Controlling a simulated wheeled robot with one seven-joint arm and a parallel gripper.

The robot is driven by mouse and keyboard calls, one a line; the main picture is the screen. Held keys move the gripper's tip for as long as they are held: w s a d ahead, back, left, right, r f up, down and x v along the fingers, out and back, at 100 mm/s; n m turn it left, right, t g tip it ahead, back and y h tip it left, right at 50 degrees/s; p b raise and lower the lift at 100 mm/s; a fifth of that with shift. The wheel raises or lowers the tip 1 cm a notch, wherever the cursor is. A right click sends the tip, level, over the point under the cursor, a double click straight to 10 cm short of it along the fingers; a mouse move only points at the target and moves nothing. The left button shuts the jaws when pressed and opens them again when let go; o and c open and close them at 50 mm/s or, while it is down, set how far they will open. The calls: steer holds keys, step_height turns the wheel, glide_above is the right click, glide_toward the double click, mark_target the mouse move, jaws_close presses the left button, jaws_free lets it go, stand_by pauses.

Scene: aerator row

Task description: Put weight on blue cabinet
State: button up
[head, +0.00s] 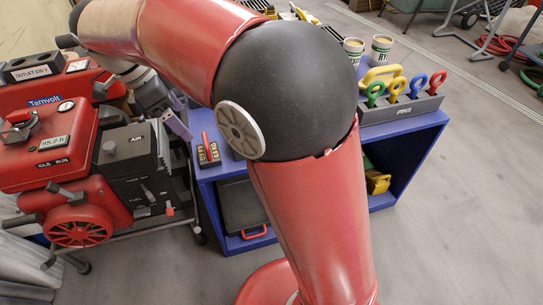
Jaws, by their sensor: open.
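The blue cabinet (402,128) stands in the middle right, behind my red arm, with open shelves under its top. My gripper (178,112) is small in view at the left, beside the cabinet's left end and above the black control box of the red machine. Its grey fingers look open, and I see nothing between them. I cannot clearly pick out the weight. A small dark block with a red upright handle (207,150) sits on the cabinet's left end, but I cannot tell whether it is the weight. My arm hides much of the cabinet top.
A red machine (60,140) with a black control box (130,160) stands at the left. On the cabinet are a grey rack of coloured ring pins (405,106) and two paper cups (381,48). A black case (240,203) sits on the lower shelf.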

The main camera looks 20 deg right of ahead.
steer(key=s+d+r+n+t+y, duration=0.1)
steer(key=s+d+n+t+y, duration=0.15)
steer(key=s+d+n, duration=0.8)
steer(key=s+d+f+n+t+y, duration=0.1)
steer(key=s+d+f+n+t, duration=0.2)
steer(key=s+d+n, duration=0.3)
steer(key=shift+s+d+f, duration=0.35)
steer(key=shift+s+f, duration=0.45)
steer(key=shift+s, duration=0.05)
steer(key=shift+r+n+y, duration=0.1)
steer(key=shift+n+y, duration=0.15)
step_height(320, 180, up, 6)
steer(key=p, duration=0.5)
steer(key=shift+f+p, duration=0.2)
steer(key=shift+p, duration=0.15)
